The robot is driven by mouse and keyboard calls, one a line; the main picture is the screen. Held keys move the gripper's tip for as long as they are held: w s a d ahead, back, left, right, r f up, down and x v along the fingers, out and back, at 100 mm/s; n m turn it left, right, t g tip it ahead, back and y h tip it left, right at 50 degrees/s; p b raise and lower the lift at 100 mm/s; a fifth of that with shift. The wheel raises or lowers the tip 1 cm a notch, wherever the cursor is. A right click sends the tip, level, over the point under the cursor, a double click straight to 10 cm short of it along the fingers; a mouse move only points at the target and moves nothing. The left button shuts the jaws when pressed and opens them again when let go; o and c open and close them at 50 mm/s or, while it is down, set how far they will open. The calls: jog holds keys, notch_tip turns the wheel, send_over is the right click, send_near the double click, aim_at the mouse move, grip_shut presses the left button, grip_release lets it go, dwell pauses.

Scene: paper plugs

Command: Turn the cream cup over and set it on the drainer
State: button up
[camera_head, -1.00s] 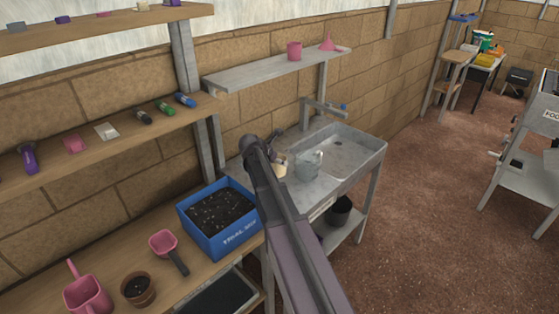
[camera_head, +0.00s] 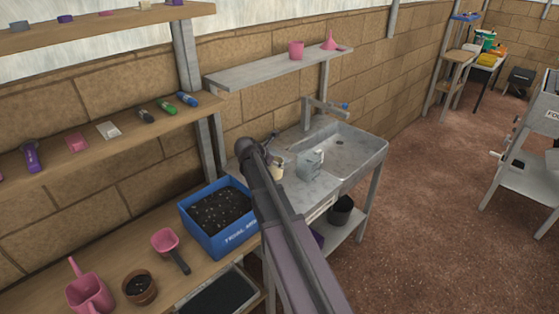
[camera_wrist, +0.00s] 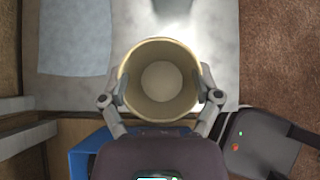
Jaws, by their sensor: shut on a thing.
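The cream cup (camera_wrist: 160,46) is between the two fingers of my gripper (camera_wrist: 160,98) in the wrist view. Its open mouth faces the wrist camera, and its round inner bottom shows empty. My gripper is shut on its sides. In the head view a small part of the cream cup (camera_head: 277,173) shows beside my arm, which hides the rest and most of the gripper. The grey drainer surface (camera_head: 312,190) lies beside the sink. I cannot tell whether the cup touches it.
A blue box of soil (camera_head: 220,218) is left of my arm. A shelf (camera_head: 270,70) runs above the sink.

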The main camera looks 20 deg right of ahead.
jog(key=s+a+n+t+y, duration=0.1)
jog(key=s+a+n+t, duration=0.1)
jog(key=s+a, duration=1.4)
jog(key=a+n, duration=0.1)
jog(key=a, duration=0.2)
jog(key=shift+s+a, duration=0.15)
jog(key=shift+a, duration=0.15)
